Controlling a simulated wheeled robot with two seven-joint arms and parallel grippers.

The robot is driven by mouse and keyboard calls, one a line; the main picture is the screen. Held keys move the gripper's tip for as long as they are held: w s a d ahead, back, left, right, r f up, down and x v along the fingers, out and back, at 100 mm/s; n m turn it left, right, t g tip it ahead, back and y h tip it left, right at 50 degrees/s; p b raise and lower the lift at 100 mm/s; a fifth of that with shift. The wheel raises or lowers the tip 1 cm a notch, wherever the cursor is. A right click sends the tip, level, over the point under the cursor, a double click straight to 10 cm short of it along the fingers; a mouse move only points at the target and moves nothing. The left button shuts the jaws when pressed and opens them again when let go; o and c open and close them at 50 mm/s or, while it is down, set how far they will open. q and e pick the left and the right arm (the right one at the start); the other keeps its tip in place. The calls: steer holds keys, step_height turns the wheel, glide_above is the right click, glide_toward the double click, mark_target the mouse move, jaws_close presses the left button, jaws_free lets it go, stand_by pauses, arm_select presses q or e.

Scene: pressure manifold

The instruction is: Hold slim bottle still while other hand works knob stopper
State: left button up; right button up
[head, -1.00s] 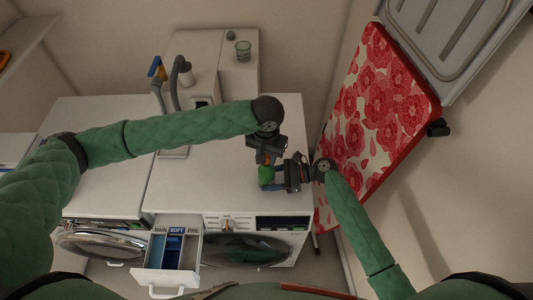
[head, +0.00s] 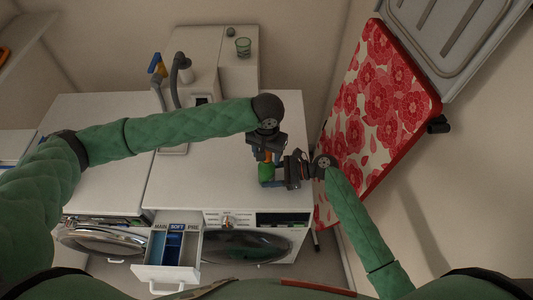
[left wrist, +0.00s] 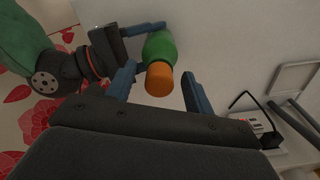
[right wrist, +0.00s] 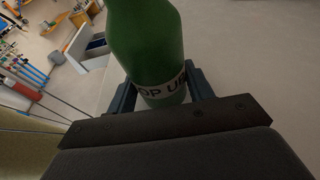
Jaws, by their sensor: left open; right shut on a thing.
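The slim green bottle (head: 266,172) stands over the front right of the white machine top, its neck toward my left gripper. I cannot tell whether its base touches the surface. My right gripper (head: 273,178) is shut on its body from the right; the right wrist view shows the bottle (right wrist: 145,45) between the fingers, with a partly hidden label. The orange knob stopper (left wrist: 159,79) sits on the bottle's top in the left wrist view. My left gripper (left wrist: 160,76) is open above, one finger on each side of the stopper, with a gap visible on both sides.
An open drawer (head: 168,272) with labelled compartments juts out at the front. A red flowered ironing board (head: 375,110) leans at the right. The machine top (head: 205,185) left of the bottle is clear.

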arm_select(q)
step_height(320, 180, up, 12)
steer(key=shift+f, duration=0.15)
stand_by(0.3)
arm_select(e)
steer(key=o, duration=0.8)
steer(key=shift+o, duration=0.2)
steer(key=shift+d, duration=0.15)
